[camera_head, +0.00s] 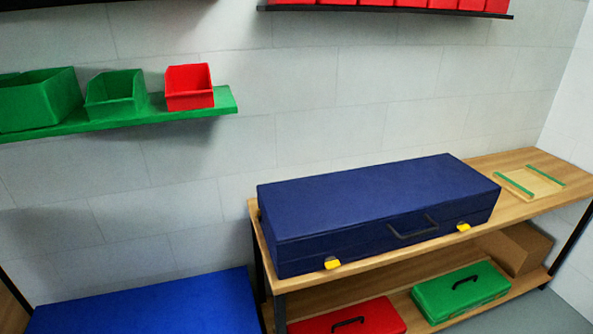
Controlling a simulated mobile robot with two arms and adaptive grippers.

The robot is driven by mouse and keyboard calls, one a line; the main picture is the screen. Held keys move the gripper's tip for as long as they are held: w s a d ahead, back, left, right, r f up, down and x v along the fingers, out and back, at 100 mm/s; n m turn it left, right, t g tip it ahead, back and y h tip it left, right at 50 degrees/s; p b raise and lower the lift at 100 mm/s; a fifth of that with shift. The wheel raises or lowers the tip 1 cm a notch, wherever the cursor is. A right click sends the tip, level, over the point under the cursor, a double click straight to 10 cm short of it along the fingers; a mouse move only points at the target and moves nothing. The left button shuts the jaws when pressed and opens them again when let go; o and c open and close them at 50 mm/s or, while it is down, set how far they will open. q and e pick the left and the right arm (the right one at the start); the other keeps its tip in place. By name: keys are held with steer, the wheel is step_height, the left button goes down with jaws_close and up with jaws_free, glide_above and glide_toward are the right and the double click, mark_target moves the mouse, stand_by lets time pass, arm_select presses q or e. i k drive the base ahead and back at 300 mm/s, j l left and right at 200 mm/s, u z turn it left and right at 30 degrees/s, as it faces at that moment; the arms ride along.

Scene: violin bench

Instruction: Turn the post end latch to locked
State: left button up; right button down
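A long dark blue case (375,205) lies closed on the wooden bench (545,165). Its front side has a dark handle (413,229) in the middle. A yellow latch (332,263) sits low on the front near the left end. Another yellow latch (463,227) sits low on the front near the right end. Both are too small for me to tell whether they are locked. I cannot tell from this view which one is the post end latch. Neither of my grippers shows in the head view.
A red case (350,318) and a green case (462,291) are on the lower shelf, with a cardboard box (515,248). A blue surface (145,305) is at the lower left. A green wall shelf (215,103) holds bins. A wooden board with green strips (530,183) lies right.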

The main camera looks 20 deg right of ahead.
mark_target(331, 262)
steer(key=k+j+z, duration=0.2)
steer(key=k+z, duration=0.2)
steer(key=k+j+z, duration=0.1)
steer(key=k+z, duration=0.65)
steer(key=k+l, duration=0.05)
steer(key=k, duration=0.05)
